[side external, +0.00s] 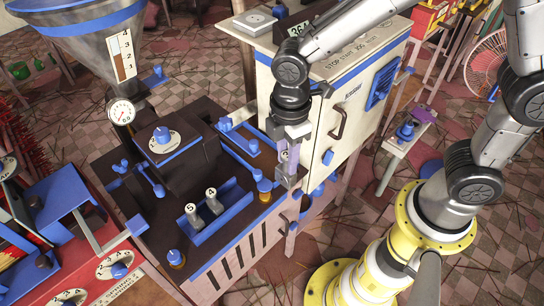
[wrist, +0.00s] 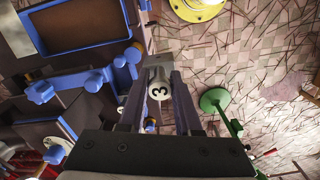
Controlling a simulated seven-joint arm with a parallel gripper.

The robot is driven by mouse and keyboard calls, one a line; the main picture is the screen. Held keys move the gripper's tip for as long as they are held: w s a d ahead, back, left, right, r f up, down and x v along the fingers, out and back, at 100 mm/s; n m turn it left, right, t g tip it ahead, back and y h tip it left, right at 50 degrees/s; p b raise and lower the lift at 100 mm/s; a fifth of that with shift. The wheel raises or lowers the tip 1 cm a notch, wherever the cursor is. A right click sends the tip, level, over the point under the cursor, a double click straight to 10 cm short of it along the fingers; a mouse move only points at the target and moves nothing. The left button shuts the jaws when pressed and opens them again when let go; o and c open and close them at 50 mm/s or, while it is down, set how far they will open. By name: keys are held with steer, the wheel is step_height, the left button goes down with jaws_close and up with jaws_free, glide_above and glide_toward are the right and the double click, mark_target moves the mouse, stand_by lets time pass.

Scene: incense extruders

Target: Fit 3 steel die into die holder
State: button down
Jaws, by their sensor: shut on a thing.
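My gripper (side external: 288,166) hangs beside the right end of the dark machine top in the side view, pointing down. Its fingers (wrist: 159,92) are shut on a steel die (wrist: 158,86), a pale cylinder marked 3 in the wrist view. Two more steel dies, marked 5 (side external: 193,214) and 4 (side external: 212,201), stand in a blue rack (side external: 222,216) left of my gripper. I cannot tell for sure which blue fitting is the die holder.
A beige cabinet (side external: 335,95) with a handle stands close behind and right of my gripper. A steel hopper (side external: 85,50) with a blue rim is at the upper left. Blue levers and knobs (side external: 162,134) stick up from the machine top.

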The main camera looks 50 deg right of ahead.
step_height(320, 180, up, 14)
steer(key=w+a+r, duration=0.2)
steer(key=w, duration=1.2)
steer(key=w+d+f, duration=0.2)
steer(key=w+f, duration=0.1)
steer(key=w, duration=1.1)
step_height(320, 180, down, 11)
steer(key=shift+r, duration=0.15)
steer(key=shift+f, duration=2.2)
stand_by(1.7)
